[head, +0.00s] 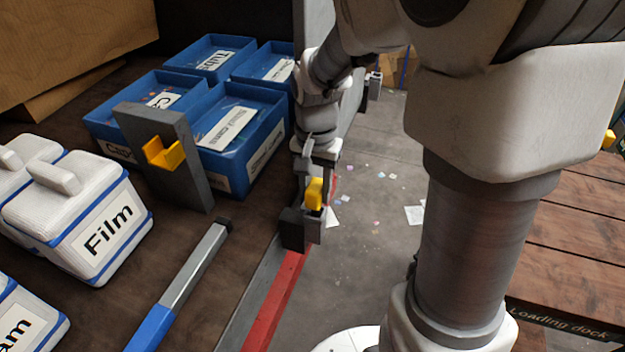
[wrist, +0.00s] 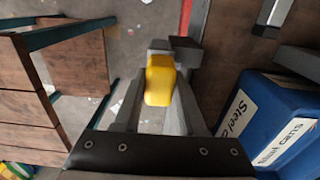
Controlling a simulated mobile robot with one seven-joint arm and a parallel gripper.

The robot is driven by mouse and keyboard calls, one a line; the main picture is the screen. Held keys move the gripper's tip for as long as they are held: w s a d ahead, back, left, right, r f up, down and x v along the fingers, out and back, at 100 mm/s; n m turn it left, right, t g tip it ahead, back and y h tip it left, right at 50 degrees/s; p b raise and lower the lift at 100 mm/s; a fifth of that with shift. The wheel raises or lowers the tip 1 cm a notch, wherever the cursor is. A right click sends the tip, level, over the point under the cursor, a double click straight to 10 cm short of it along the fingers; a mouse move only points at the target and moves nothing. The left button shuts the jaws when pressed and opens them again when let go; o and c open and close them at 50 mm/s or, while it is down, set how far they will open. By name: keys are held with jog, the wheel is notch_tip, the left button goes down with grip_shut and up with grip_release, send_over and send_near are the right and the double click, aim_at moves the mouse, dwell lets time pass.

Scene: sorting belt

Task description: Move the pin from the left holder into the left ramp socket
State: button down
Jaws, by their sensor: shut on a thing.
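My gripper (head: 312,205) is at the middle of the head view, beside the table's edge and above the floor. It is shut on a yellow piece (head: 314,193), which looks like the pin. In the wrist view the yellow piece (wrist: 160,80) sits between the grey fingers, with dark grey blocks at their far end. A grey upright plate with an empty-looking yellow bracket (head: 165,153) stands on the table to the left of my gripper. I cannot tell whether it is the left holder. I cannot make out the left ramp socket in either view.
Blue labelled bins (head: 240,140) stand behind the plate, and white lidded boxes (head: 75,215) stand at the left. A grey bar with a blue end (head: 185,285) lies on the table. A red strip (head: 275,300) runs along the edge. A wooden loading dock (head: 570,240) is at right.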

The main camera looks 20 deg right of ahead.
jog(key=shift+f+b, duration=0.5)
jog(key=shift+f, duration=0.3)
jog(key=shift+c, duration=2)
grip_release()
notch_tip(320, 180, up, 18)
jog(key=p, duration=0.1)
jog(key=shift+f, duration=0.2)
